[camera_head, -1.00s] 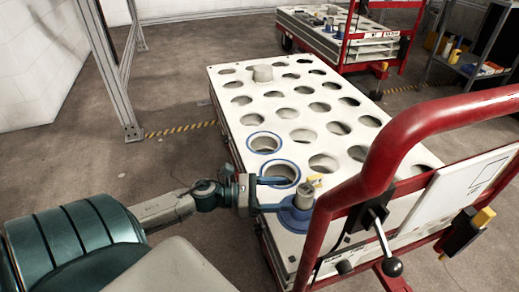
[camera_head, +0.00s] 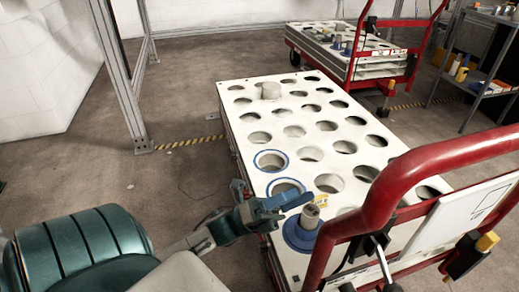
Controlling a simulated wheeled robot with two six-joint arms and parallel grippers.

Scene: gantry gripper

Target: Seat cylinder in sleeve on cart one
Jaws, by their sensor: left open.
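The near cart (camera_head: 235,97) has a white top with rows of round holes. A grey metal cylinder (camera_head: 309,216) with a yellow tag stands upright on a blue flange (camera_head: 298,240) at the cart's near end. Two blue-ringed sleeves sit in holes just beyond it, one farther off (camera_head: 271,160) and one nearer (camera_head: 286,184). My left gripper (camera_head: 298,203) is open and empty, its blue fingers just left of the cylinder and partly over the nearer sleeve. I cannot tell whether a fingertip touches the cylinder. My right gripper is out of view.
The cart's red handle (camera_head: 385,185) rises close on the right. A second cart (camera_head: 340,60) and a shelf (camera_head: 490,85) stand behind. A grey frame post (camera_head: 120,80) stands left; floor between is clear.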

